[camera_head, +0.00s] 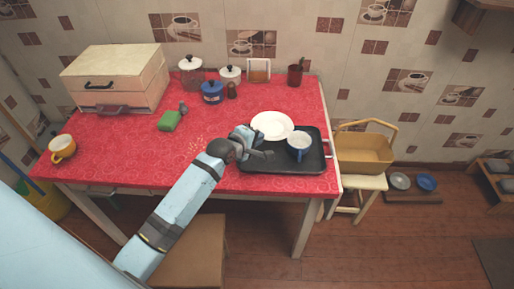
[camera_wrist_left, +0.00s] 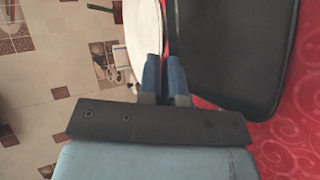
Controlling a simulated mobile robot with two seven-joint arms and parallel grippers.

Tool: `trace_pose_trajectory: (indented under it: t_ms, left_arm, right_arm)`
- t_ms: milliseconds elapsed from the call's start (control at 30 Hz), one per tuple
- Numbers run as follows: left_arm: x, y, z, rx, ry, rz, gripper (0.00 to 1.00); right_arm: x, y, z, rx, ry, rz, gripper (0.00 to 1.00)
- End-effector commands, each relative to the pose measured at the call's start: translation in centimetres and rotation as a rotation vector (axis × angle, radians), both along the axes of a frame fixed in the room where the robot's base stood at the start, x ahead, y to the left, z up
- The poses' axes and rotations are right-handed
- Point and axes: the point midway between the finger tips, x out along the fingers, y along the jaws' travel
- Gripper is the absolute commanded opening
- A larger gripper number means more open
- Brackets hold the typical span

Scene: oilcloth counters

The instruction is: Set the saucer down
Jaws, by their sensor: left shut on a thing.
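The white saucer (camera_head: 272,125) is at the back left corner of the dark tray (camera_head: 262,168), overlapping that corner in the head view. It also shows in the left wrist view (camera_wrist_left: 144,32), with its near rim at my fingers. My left gripper (camera_head: 257,146) is shut on the saucer's near rim; its two blue fingertips (camera_wrist_left: 163,72) are close together in the wrist view. I cannot tell whether the saucer touches anything below it. A blue cup with a pale inside (camera_head: 299,147) stands on the tray, right of my gripper. My right gripper is not in view.
Jars (camera_head: 212,93) and a toast rack (camera_head: 259,71) stand at the back of the red table (camera_head: 130,157). A green object (camera_head: 169,121), a bread box (camera_head: 116,80) and a yellow cup (camera_head: 62,149) are to the left. A basket (camera_head: 364,153) sits right of the table.

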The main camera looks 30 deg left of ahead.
Motion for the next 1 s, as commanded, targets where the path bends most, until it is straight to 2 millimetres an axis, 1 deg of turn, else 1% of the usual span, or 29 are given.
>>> trace_pose_trajectory:
  t_ms: [133, 300, 333, 700, 833, 1000]
  left_arm:
    - [0.0, 0.0, -1.3, 0.000, 0.002, -0.001, 0.00]
    - [0.0, 0.0, -4.0, 0.000, 0.003, -0.001, 0.00]
    - [0.0, 0.0, -4.2, 0.000, 0.001, 0.000, 0.00]
    - [0.0, 0.0, -4.6, -0.001, 0.000, -0.001, 0.00]
    - [0.0, 0.0, -4.6, 0.000, 0.001, -0.001, 0.30]
    - [0.0, 0.0, -4.6, 0.000, 0.000, -0.001, 0.31]
  right_arm:
    - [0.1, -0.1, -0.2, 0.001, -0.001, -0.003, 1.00]
    - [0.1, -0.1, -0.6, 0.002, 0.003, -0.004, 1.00]
    - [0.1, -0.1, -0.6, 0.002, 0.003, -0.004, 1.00]
    - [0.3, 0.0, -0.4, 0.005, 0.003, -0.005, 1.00]
    - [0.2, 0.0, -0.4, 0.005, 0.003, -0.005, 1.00]
    - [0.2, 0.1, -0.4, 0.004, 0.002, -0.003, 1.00]
